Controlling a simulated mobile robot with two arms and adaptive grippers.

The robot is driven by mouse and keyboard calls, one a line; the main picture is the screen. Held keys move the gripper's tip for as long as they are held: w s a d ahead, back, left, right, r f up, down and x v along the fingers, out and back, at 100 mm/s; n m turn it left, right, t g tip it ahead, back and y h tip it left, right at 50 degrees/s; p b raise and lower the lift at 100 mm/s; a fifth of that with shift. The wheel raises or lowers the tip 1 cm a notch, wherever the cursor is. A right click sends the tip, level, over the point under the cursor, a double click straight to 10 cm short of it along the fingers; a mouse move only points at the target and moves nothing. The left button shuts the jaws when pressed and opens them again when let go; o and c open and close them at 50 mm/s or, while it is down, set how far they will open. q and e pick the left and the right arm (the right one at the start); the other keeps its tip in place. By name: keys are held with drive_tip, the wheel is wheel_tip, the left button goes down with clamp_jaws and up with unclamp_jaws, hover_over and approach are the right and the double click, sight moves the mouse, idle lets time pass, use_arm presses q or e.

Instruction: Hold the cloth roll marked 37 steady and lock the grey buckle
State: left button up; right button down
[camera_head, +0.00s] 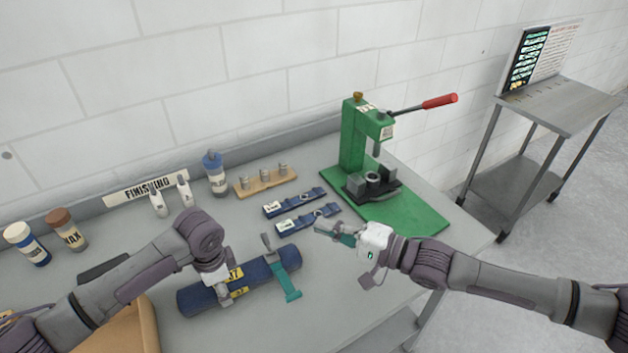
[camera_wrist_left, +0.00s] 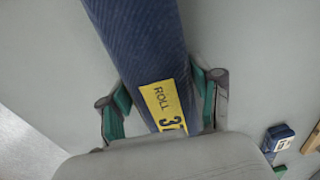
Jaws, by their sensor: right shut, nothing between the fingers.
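The blue cloth roll (camera_head: 258,272) lies on the bench with a yellow label marked 37. In the left wrist view the roll (camera_wrist_left: 145,50) runs between the two finger pads, its label reading ROLL 37. My left gripper (camera_head: 222,292) is over the labelled part, and its fingers (camera_wrist_left: 163,100) sit close against both sides. A teal strap (camera_head: 289,286) crosses the roll's right part and its end lies on the bench. The grey buckle (camera_head: 267,241) is at the strap's far side, with its lever standing up. My right gripper (camera_head: 333,233) is shut and empty, above and right of the buckle, apart from it.
Two small blue strapped pieces (camera_head: 308,218) lie behind the roll. A green press (camera_head: 352,140) with a red-handled lever stands on a green base at the right. Bottles (camera_head: 215,172), jars (camera_head: 66,228) and a wooden peg block (camera_head: 266,183) line the back. A metal cart (camera_head: 565,105) stands beyond.

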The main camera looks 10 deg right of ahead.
use_arm(q)
drive_tip(key=o, duration=0.4)
drive_tip(key=shift+c, duration=0.2)
